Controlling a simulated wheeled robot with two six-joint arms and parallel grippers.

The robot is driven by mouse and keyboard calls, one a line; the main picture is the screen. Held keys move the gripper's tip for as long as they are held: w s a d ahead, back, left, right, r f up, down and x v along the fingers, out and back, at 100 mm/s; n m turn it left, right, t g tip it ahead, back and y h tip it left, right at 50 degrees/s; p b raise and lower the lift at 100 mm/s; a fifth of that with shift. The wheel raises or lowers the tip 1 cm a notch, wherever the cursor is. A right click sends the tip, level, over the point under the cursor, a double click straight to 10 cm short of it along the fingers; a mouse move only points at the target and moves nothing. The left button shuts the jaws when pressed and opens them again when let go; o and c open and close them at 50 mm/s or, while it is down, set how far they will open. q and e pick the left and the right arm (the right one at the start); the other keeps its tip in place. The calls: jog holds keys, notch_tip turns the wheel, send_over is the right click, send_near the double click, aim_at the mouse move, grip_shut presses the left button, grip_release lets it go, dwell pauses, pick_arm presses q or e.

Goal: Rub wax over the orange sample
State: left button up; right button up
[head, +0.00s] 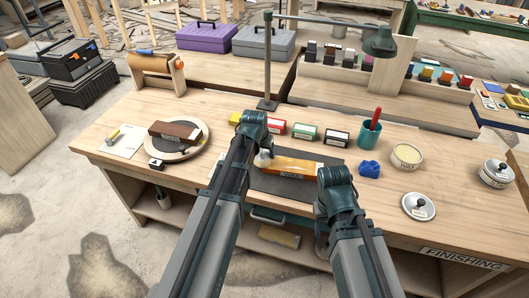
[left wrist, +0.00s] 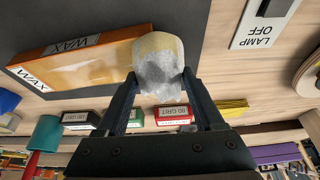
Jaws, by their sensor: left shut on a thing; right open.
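The orange sample (head: 292,167) lies on a dark mat (head: 262,184) in the middle of the bench; labels reading WAX show on its edges in the left wrist view (left wrist: 85,62). Its orange face has paler, glossy streaks. My left gripper (head: 262,150) is shut on a whitish cloth wad (left wrist: 158,62) with a yellowish patch. The wad is at the sample's left end in the head view; I cannot tell whether it touches. My right gripper (head: 336,184) is open by the sample's right end, its fingers mostly hidden. The open wax tin (head: 407,156) stands at right.
Several grit boxes (head: 306,132) line the mat's back. A lamp (head: 268,60) stands behind. A turntable with a brown block (head: 175,132) is at left.

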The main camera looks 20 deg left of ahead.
pick_arm(q)
jog(key=shift+d+r+p, duration=0.1)
jog(key=shift+r+p, duration=2.3)
jog(key=shift+r, duration=0.35)
notch_tip(320, 180, up, 3)
jog(key=p, duration=0.3)
jog(key=shift+r, duration=0.1)
